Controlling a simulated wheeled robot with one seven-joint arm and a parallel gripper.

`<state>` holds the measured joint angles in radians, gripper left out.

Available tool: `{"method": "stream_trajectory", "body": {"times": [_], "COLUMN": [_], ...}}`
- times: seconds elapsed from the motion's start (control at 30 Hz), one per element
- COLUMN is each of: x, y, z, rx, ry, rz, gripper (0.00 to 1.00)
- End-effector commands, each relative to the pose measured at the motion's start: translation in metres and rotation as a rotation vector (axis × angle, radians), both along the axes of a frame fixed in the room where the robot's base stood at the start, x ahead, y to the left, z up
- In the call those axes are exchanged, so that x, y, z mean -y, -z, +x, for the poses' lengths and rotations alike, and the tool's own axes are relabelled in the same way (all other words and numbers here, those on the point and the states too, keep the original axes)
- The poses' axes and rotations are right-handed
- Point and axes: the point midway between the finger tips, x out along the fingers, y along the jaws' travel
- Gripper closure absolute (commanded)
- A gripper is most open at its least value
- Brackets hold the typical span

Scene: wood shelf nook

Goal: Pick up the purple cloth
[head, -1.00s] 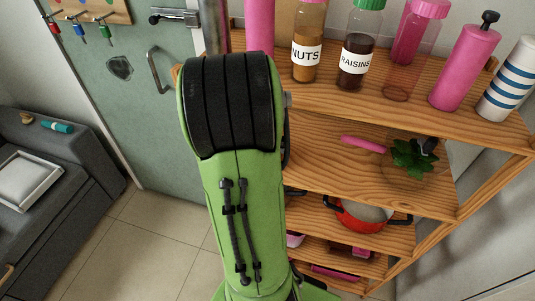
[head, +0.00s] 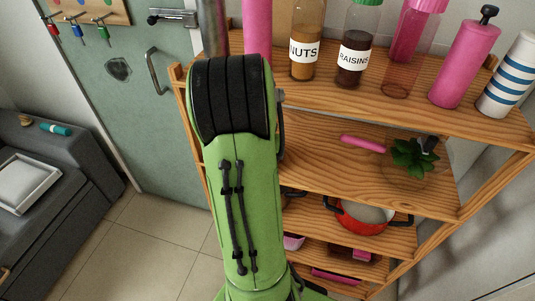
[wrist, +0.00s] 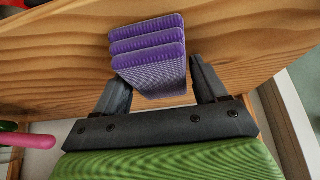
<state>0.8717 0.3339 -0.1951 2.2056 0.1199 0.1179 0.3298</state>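The purple cloth (wrist: 160,70) shows in the wrist view as a folded stack of textured layers on a wooden shelf. My gripper (wrist: 157,71) is open, with one dark finger on each side of the cloth's near part. A small gap seems to show at each finger, so I cannot see a firm hold. In the head view the cloth and my gripper are both hidden behind my green arm.
The wooden shelf unit (head: 340,182) holds bottles and jars on top, including the nuts jar (head: 304,52) and raisins jar (head: 354,55). Lower down are a pink rod (head: 363,143), a plant (head: 410,157) and a red pot (head: 360,222).

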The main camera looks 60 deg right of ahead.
Motion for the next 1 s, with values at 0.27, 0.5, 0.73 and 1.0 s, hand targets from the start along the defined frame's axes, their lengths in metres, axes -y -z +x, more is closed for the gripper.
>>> {"method": "stream_trajectory", "body": {"times": [0.27,0.5,0.73,1.0], "x": [0.0,0.0,-0.009,-0.084], "y": [0.0,-0.002,-0.018,-0.017], "z": [0.0,0.0,-0.001,-0.012], "rx": [0.0,0.0,0.001,0.001], "ry": [0.0,0.0,-0.002,-0.009], "rz": [0.0,0.001,0.001,0.001], "gripper": [0.61,0.61,0.61,0.61]}}
